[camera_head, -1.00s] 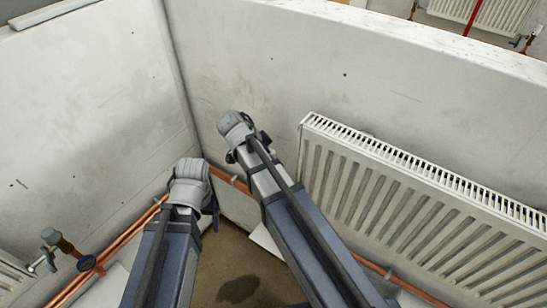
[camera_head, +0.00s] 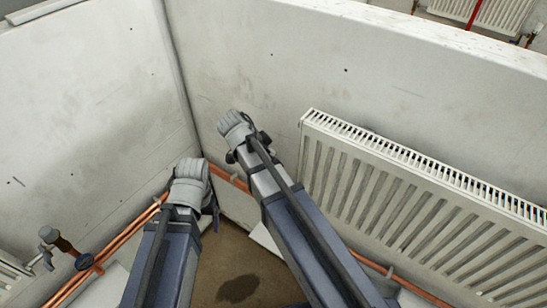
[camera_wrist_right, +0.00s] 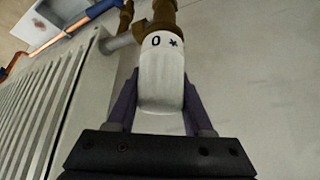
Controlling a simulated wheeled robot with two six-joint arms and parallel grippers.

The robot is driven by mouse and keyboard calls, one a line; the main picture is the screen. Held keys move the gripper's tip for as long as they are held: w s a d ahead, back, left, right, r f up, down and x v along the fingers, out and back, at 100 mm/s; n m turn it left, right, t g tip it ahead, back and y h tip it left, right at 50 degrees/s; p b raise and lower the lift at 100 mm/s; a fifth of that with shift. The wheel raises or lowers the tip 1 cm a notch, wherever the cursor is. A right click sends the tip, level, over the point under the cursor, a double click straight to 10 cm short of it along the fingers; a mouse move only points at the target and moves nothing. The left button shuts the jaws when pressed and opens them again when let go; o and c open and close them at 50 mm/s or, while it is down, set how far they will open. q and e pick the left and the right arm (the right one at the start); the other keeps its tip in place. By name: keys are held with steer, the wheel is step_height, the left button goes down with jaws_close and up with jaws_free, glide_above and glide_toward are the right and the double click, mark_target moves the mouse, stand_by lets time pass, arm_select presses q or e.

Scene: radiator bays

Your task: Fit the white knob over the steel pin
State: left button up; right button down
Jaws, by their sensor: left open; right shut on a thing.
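The white knob (camera_wrist_right: 161,82), marked with a 0 and a star, shows in the right wrist view. My right gripper (camera_wrist_right: 160,104) is shut on it, one purple finger on each side. The knob's marked end faces a brass valve body (camera_wrist_right: 165,14) and looks in line with it. I cannot tell whether they touch. The steel pin is hidden in every view. In the head view my left gripper (camera_head: 191,170) is in the corner, pointing away, open, its fingers mostly hidden. My right arm's end (camera_head: 236,127) is by the wall left of the radiator, and hides the knob there.
A white radiator (camera_head: 420,205) hangs on the right wall; it also shows in the right wrist view (camera_wrist_right: 40,110). Copper pipes (camera_head: 125,240) run low along the walls. Bare floor (camera_head: 235,262) shows below.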

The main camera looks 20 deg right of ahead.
steer(key=shift+f+b, duration=0.3)
steer(key=shift+b, duration=0.05)
stand_by(0.4)
steer(key=shift+c, duration=1.1)
jaws_free()
steer(key=shift+o, duration=0.3)
steer(key=shift+o, duration=0.8)
steer(key=shift+r, duration=0.15)
steer(key=shift+r+p, duration=4.3)
steer(key=shift+p, duration=0.15)
